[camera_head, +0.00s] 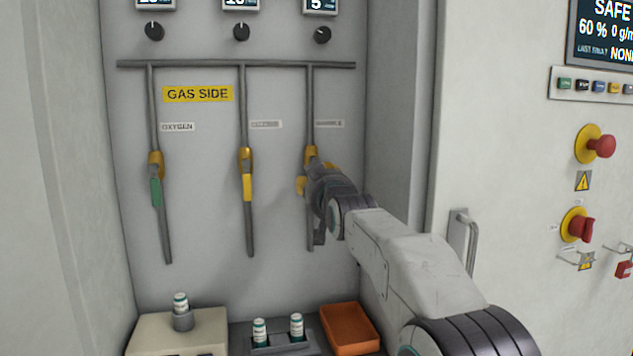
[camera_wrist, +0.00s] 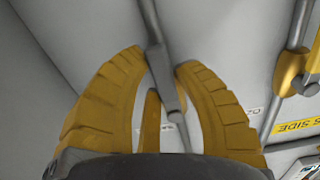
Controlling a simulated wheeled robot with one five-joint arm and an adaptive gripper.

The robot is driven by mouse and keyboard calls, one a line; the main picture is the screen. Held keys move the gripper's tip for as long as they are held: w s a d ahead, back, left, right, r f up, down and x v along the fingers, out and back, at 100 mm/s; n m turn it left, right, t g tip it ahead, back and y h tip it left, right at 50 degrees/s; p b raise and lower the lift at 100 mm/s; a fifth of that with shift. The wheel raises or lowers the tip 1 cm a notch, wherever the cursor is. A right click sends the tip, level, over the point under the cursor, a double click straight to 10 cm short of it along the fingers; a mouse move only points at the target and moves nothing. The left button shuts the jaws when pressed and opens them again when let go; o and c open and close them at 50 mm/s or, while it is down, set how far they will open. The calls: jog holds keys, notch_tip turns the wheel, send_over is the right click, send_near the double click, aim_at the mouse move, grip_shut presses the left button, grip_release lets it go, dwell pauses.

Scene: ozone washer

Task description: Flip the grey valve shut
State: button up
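In the head view, my gripper (camera_head: 310,185) is at the third pipe, the rightmost one, and covers most of its valve. A brass valve body (camera_head: 311,152) shows just above it. In the wrist view, the grey valve handle (camera_wrist: 163,80) lies between the two yellow fingers of my gripper (camera_wrist: 160,60). The handle runs close to in line with its pipe (camera_wrist: 150,20), at a slight angle. The fingertips are close on either side of the handle; I cannot tell whether they touch it. A yellow-brown part (camera_wrist: 152,120) shows between the fingers, beside the handle.
To the left are the green-handled oxygen valve (camera_head: 156,190) and a yellow-handled valve (camera_head: 247,185), both hanging down. Below stand an orange tray (camera_head: 350,330) and several small vials, one in a holder (camera_head: 183,320). A door handle (camera_head: 470,240) is right of my arm.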

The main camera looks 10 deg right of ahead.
grip_shut()
